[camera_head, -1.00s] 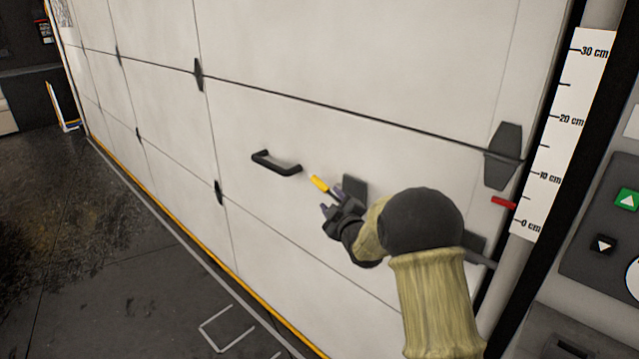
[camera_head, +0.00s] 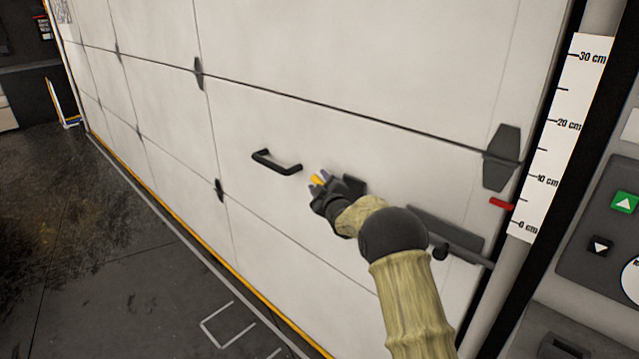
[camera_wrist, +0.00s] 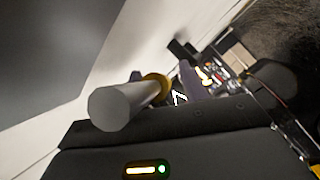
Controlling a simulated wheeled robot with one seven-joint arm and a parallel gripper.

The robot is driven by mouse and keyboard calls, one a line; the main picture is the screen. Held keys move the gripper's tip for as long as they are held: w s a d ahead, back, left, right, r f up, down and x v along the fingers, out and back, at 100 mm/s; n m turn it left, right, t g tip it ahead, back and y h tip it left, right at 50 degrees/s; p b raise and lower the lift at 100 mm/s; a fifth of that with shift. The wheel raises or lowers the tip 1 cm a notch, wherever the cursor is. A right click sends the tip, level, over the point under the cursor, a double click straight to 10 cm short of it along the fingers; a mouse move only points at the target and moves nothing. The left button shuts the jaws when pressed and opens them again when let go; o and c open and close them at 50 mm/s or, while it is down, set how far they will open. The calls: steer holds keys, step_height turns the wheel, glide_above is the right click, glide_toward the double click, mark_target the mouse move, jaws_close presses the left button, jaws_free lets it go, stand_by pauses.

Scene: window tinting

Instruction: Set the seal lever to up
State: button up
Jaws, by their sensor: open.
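The seal lever (camera_head: 319,180) shows as a short yellow tip on the white door; its other end is hidden behind my gripper. My gripper (camera_head: 320,183) is open, with its fingertips around or right beside the yellow tip. In the wrist view a grey rod end with a yellow band (camera_wrist: 155,86) lies between the fingers (camera_wrist: 165,80). One purple fingertip shows on its right, and the other is mostly hidden behind the rod. I cannot tell whether the fingers touch it. A dark plate (camera_head: 354,186) sits on the door beside my gripper.
The white sectional door (camera_head: 300,60) has a black handle (camera_head: 276,163) left of my gripper. A dark bolt (camera_head: 450,232) is at the lower right. A centimetre scale (camera_head: 572,120) with a red marker (camera_head: 501,203) and a button panel (camera_head: 610,220) stand at the right.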

steer(key=shift+c, duration=0.2)
jaws_close()
steer(key=shift+a, duration=0.2)
